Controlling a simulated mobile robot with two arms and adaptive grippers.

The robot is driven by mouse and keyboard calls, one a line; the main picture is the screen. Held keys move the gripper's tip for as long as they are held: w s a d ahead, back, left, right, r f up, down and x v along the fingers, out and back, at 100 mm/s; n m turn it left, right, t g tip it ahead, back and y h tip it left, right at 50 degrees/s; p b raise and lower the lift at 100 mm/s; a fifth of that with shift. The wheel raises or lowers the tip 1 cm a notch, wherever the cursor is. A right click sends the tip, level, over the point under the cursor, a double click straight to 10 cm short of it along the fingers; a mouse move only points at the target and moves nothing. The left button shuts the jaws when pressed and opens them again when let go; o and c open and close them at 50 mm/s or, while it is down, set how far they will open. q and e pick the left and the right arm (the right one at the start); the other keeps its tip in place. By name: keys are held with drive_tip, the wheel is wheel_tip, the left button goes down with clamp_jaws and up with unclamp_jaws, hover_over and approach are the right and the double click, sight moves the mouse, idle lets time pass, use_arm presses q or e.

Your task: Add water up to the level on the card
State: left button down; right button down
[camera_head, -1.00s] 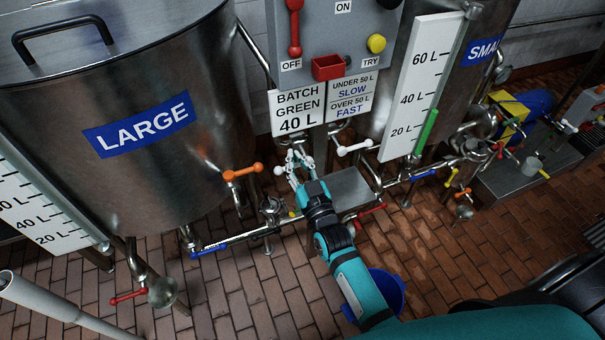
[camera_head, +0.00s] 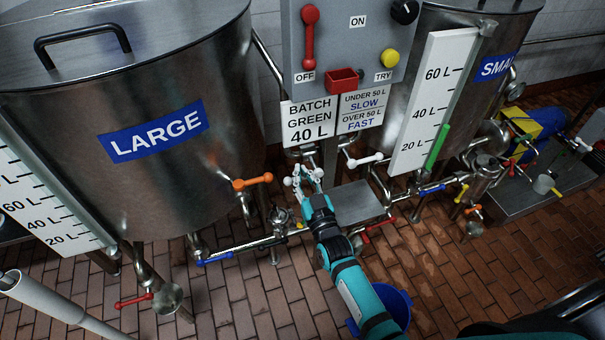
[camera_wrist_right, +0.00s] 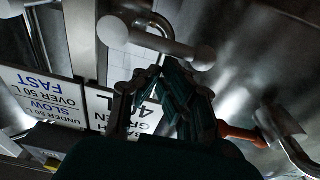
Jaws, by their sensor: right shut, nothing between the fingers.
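The card (camera_head: 308,124) reads BATCH GREEN 40 L and hangs below the grey switch box. The small tank's gauge board (camera_head: 413,125) carries a green column (camera_head: 437,147); its top stands between the 20 L and 40 L marks. My right gripper (camera_head: 307,176) is shut and empty among the pipes below the card. A white valve handle (camera_wrist_right: 155,42) lies just beyond its fingertips (camera_wrist_right: 152,75) in the right wrist view; whether they touch I cannot tell. Another white handle (camera_head: 365,160) is to the right. My left gripper is not in view.
The large tank (camera_head: 200,85) has an orange handle (camera_head: 252,181), a blue handle (camera_head: 214,258) and a red handle (camera_head: 133,301) below. The switch box (camera_head: 352,45) has a red lever and yellow button. A blue bucket (camera_head: 397,302) is on the brick floor, partly behind my right arm.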

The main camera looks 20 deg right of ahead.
drive_tip(key=shift+a+f+n, duration=0.2)
drive_tip(key=shift+f+n, duration=0.15)
drive_tip(key=shift+n, duration=0.45)
drive_tip(key=shift+a+f+n+g+y+b, duration=0.25)
drive_tip(key=shift+f+n, duration=0.45)
drive_tip(key=shift+n, duration=0.8)
drive_tip(key=shift+d+f+n+y+b, duration=0.35)
drive_tip(key=shift+f+n, duration=0.35)
drive_tip(key=shift+n, duration=0.8)
drive_tip(key=shift+a+f+n+g+y+b, duration=0.2)
drive_tip(key=shift+f+n+y, duration=0.35)
drive_tip(key=shift+n, duration=0.95)
drive_tip(key=shift+f, duration=0.15)
idle(2.5)
